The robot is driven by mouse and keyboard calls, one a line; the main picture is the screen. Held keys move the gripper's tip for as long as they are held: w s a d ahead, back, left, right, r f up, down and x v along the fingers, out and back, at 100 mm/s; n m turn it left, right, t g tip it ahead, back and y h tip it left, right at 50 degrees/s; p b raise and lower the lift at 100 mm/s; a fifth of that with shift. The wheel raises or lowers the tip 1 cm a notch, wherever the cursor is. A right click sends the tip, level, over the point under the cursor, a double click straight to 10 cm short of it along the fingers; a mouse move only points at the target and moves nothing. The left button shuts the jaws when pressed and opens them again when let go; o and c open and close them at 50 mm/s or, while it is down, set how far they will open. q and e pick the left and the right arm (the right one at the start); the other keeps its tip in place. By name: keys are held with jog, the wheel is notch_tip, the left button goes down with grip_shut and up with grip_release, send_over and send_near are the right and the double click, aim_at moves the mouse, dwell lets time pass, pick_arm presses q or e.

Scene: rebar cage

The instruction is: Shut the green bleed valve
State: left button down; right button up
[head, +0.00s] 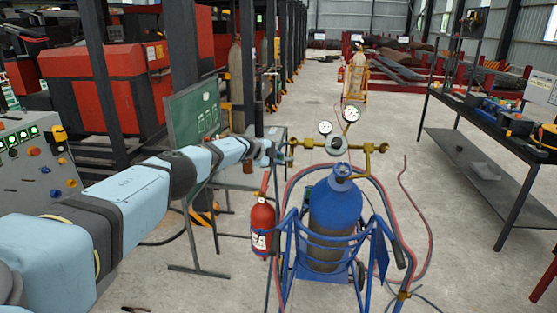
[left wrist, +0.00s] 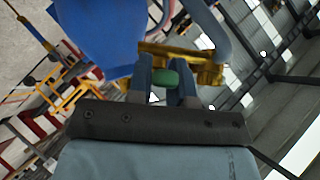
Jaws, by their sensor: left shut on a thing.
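The green bleed valve (left wrist: 165,79) shows as a small rounded green knob in the left wrist view, between the two fingers of my left gripper (left wrist: 163,85). The fingers are shut on it. Just beyond it is a brass manifold (left wrist: 205,72). In the head view my left arm reaches in from the left, and its gripper (head: 279,155) is at the left end of the brass manifold (head: 370,147), above the blue cylinder (head: 336,205). The knob is too small and covered to make out there. My right gripper is not in view.
Two round gauges (head: 351,114) stand above the manifold. A blue cart (head: 290,238) with hoses holds the cylinder, and a red fire extinguisher (head: 262,225) is at its left. A dark workbench (head: 500,133) stands at right. The floor between is mostly clear.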

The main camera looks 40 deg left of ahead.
pick_arm(q)
jog(key=shift+r, duration=0.2)
jog(key=c, duration=1)
grip_release()
jog(key=shift+f, duration=0.15)
jog(key=shift+c, duration=0.2)
jog(key=shift+s+a+r+p, duration=0.2)
jog(key=shift+s+r+p, duration=0.2)
jog(key=shift+p, duration=0.2)
jog(key=p+v, duration=0.2)
jog(key=v, duration=1)
jog(key=shift+s, duration=0.3)
jog(key=shift+r, duration=0.1)
